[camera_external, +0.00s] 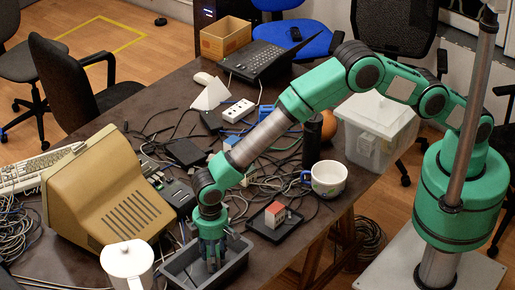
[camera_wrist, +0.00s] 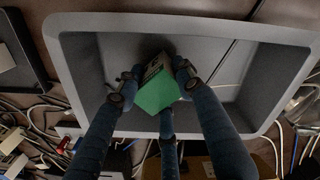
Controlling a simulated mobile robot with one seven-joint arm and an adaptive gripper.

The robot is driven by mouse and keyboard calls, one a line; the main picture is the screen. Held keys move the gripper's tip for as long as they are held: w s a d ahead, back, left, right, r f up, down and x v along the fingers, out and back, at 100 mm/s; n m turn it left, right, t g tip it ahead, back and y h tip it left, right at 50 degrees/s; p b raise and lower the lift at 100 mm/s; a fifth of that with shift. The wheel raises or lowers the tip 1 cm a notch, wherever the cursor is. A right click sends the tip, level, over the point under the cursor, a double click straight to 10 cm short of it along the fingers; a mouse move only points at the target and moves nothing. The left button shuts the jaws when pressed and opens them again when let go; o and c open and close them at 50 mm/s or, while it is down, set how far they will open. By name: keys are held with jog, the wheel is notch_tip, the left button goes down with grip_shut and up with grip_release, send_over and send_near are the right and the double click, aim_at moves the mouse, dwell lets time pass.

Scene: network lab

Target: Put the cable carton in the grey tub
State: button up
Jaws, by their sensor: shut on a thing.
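The grey tub (camera_external: 172,272) stands on the near part of the dark table in the external view. Its rim (camera_wrist: 180,24) fills much of the wrist view. My gripper (camera_external: 212,262) points down into the tub's opening. In the wrist view my gripper (camera_wrist: 157,88) has its fingers closed around the cable carton (camera_wrist: 155,94), a small box with a green face and a pale printed side. The carton is over the tub floor and inside the rim outline; I cannot tell if it touches the floor. In the external view the fingers and tub wall hide the carton.
A black tray (camera_external: 290,229) with a red and white block (camera_external: 275,214) lies right of the tub. A white mug (camera_external: 328,181) stands beyond it. A white jug (camera_external: 128,264) and a beige monitor (camera_external: 108,205) are at left. Loose cables cover the table.

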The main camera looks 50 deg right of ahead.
jog(key=o, duration=1.3)
jog(key=shift+f, duration=0.1)
jog(key=shift+c, duration=0.2)
notch_tip(320, 180, up, 12)
jog(key=p, duration=0.2)
dwell(0.6)
